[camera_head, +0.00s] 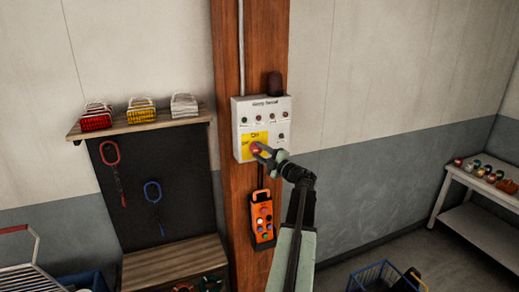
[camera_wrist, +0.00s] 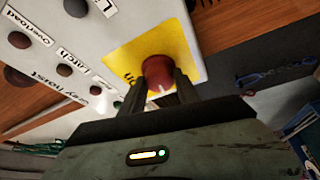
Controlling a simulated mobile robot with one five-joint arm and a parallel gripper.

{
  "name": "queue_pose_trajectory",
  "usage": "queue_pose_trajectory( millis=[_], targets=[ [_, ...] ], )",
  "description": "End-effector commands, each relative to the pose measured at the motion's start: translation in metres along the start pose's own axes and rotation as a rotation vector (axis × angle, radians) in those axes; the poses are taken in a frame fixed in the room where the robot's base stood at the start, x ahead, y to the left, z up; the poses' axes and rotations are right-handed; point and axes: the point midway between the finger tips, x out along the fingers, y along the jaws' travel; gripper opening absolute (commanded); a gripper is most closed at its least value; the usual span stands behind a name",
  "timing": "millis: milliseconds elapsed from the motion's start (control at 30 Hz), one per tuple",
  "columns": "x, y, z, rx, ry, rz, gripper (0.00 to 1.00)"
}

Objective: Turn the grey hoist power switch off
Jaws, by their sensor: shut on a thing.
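A white control box (camera_head: 240,112) is mounted on the wooden post, with a label that seems to read "Grey hoist". A red rotary knob (camera_head: 256,147) sits on a yellow plate (camera_head: 246,153) at the box's lower part, with "ON" and "OFF" lettering partly seen. My gripper (camera_head: 263,150) reaches the knob from the lower right. In the wrist view, the jaws (camera_wrist: 160,86) are shut on the sides of the red knob (camera_wrist: 157,70), which has a white pointer mark. The yellow plate (camera_wrist: 140,47) shows behind it; part of its lettering is hidden by the jaws.
An orange pendant control (camera_head: 263,216) hangs just below the box. A shelf (camera_head: 150,123) with slings is at left, above a dark board with hooks. A white table (camera_head: 465,188) stands far right; a blue basket (camera_head: 372,275) is on the floor.

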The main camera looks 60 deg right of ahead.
Motion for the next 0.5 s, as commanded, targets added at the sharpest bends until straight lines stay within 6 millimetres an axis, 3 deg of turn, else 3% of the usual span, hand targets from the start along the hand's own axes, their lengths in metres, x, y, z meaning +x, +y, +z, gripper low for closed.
queue_pose_trajectory(
  millis=[33,500],
  targets=[
    [0.0018,0.0077,0.0028,-0.015,-0.007,0.004,0.00],
    [0.0014,0.0053,0.0028,-0.119,-0.001,-0.040,0.00]
  ],
)
